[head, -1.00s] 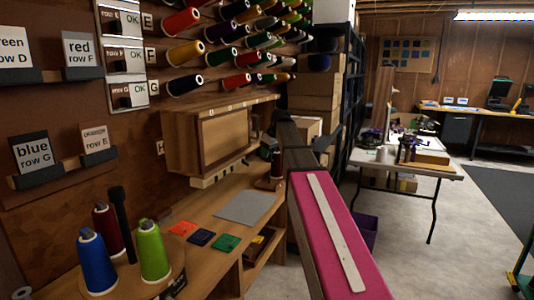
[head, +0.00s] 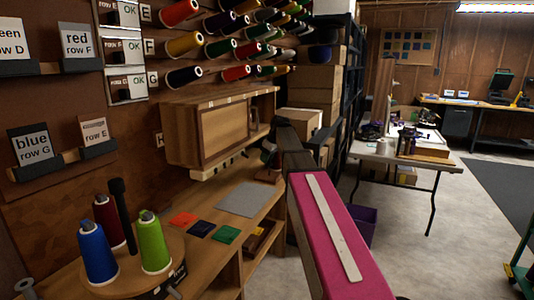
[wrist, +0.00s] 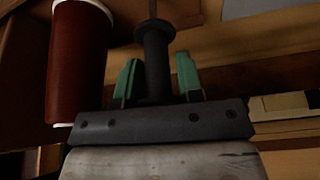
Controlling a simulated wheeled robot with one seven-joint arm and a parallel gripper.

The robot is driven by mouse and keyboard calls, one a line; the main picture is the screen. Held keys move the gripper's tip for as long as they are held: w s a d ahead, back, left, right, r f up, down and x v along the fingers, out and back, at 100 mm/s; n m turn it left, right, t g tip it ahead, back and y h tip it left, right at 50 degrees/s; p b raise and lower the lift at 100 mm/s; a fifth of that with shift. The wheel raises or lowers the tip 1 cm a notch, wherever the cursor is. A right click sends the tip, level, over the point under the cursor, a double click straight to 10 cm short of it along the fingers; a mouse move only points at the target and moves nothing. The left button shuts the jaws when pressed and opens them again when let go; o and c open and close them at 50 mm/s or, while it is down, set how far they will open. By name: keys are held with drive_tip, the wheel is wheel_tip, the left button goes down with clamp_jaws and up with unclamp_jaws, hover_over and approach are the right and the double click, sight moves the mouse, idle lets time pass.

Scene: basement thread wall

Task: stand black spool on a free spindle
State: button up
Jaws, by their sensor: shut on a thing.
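In the wrist view my gripper (wrist: 157,82) has green fingertips on both sides of a dark, flanged spool-like piece (wrist: 155,45), which I take to be the black spool. The jaws are shut on it and it looks roughly upright. I cannot make out a free spindle for certain.
The bench (head: 190,262) carries a grey mat (head: 242,199), coloured squares and a round stand with blue (head: 98,255), green (head: 154,245) and dark red cones. A wooden cabinet (head: 225,130) hangs behind, below rows of wall spools (head: 183,77).

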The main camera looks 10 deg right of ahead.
sight(267, 165)
drive_tip(key=shift+f, duration=2.05)
drive_tip(key=shift+f, duration=0.35)
drive_tip(key=o, duration=1)
